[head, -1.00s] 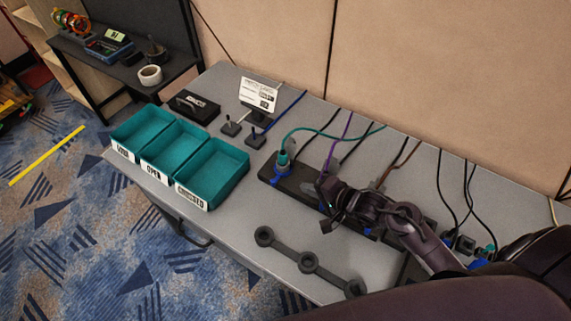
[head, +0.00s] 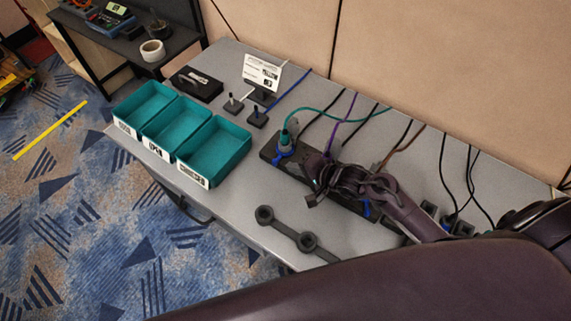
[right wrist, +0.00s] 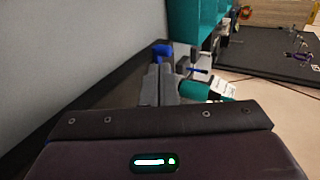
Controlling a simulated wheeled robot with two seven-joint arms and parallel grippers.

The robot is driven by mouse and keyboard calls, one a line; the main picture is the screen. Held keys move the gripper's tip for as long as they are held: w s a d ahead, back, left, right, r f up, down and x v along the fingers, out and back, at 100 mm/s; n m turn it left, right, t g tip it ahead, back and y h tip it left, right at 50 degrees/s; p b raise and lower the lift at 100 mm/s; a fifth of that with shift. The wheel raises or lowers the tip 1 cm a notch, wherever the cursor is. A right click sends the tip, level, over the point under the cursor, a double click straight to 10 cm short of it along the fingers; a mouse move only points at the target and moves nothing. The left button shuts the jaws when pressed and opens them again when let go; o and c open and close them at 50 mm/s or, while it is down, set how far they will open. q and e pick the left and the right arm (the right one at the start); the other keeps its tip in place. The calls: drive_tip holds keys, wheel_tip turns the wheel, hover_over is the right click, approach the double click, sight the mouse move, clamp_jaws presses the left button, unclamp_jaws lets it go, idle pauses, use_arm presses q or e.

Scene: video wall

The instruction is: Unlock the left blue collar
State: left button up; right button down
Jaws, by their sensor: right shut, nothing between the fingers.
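The left blue collar (head: 283,161) is at the left end of the black panel (head: 268,151), around the base of a teal plug (head: 286,137) with a teal cable. My right gripper (head: 314,187) is just right of it, low over the panel, and appears apart from the collar. In the right wrist view my right fingers (right wrist: 159,84) are together and empty. A blue part (right wrist: 161,50) shows just beyond their tips; I cannot tell which collar it belongs to. Another blue collar (head: 366,207) is to the right, partly behind my arm. My left gripper is not in view.
Three teal bins (head: 215,150) stand on the left of the grey table. A black case (head: 196,85), small dark stands and a sign (head: 262,72) are behind. A dark bar with rings (head: 287,232) lies in front of the panel. Several cables run to the back.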

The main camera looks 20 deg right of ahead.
sight(277, 164)
drive_tip(key=x, duration=0.3)
drive_tip(key=shift+w+a+f, duration=0.1)
drive_tip(key=shift+w+f, duration=0.05)
drive_tip(key=shift+w, duration=0.1)
drive_tip(key=shift+w+a+f, duration=0.1)
drive_tip(key=shift+w, duration=0.05)
drive_tip(key=shift+a, duration=0.15)
